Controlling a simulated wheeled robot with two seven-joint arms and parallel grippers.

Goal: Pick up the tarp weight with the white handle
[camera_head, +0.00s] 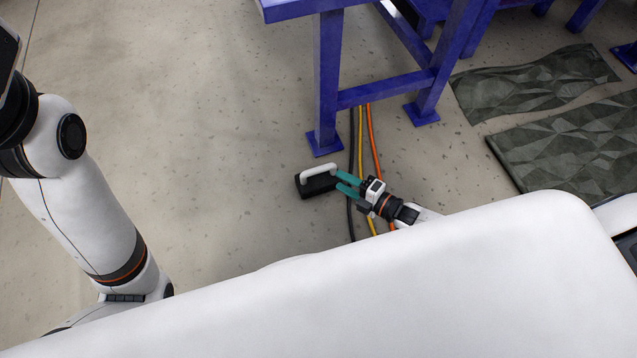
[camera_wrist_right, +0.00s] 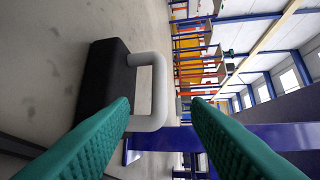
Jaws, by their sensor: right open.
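The tarp weight (camera_head: 316,186) is a black block with a white handle (camera_head: 319,170) on top. It stands on the concrete floor near the foot of a blue frame. My right gripper (camera_head: 348,183) has green fingers and is open at the right end of the weight. In the right wrist view the black block (camera_wrist_right: 102,80) and the white handle (camera_wrist_right: 158,90) lie ahead of the open fingers (camera_wrist_right: 160,118). The handle's near bar shows between the fingertips, partly behind the left one; I cannot tell whether they touch. My left arm shows at the left; its gripper is not seen.
A blue steel frame (camera_head: 328,85) stands just behind the weight, its foot plate (camera_head: 324,142) close by. Black, yellow and orange cables (camera_head: 371,140) run along the floor under my right gripper. Crumpled dark green tarps (camera_head: 575,140) lie at the right. The floor at left is clear.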

